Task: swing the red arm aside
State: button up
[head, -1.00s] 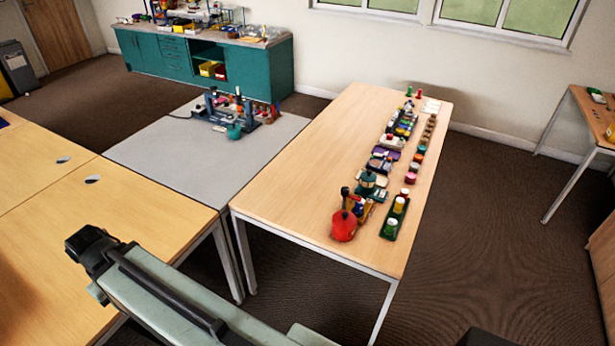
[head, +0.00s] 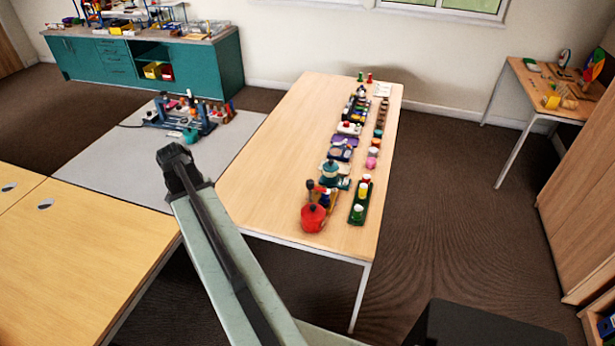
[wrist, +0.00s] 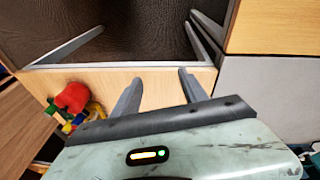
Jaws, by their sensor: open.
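The red arm (head: 313,217) is a rounded red piece at the near end of the row of small items on the light wood table, beside a small wooden stand. It also shows in the wrist view (wrist: 72,97), left of my fingers, with yellow and blue pieces close by. My gripper (wrist: 158,80) is open and empty, its two grey fingers apart over the table's edge. In the head view my arm reaches up from the bottom, left of the red arm and apart from it; the fingers are hidden there.
The wood table (head: 262,165) is bare on its left half. A green tray (head: 358,215) with small pegs lies right of the red arm, and a teal pot-like piece (head: 334,172) stands behind it. A grey table (head: 105,178) adjoins on the left. Open floor lies to the right.

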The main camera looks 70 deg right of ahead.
jog(key=s+d+r+m+g+p, duration=0.1)
jog(key=s+d+r+m, duration=0.2)
jog(key=s+d+m, duration=0.75)
jog(key=g+h, duration=0.1)
send_near(310, 182)
jog(key=shift+m, duration=0.35)
jog(key=b+x, duration=0.6)
jog(key=x, duration=0.2)
jog(key=shift+f, duration=0.25)
jog(key=shift+s+d+f+b, duration=0.1)
jog(key=shift+d+f+b, duration=0.1)
jog(key=shift+b, duration=0.15)
jog(key=shift+r, duration=0.1)
jog(key=shift+a, duration=0.15)
grip_shut()
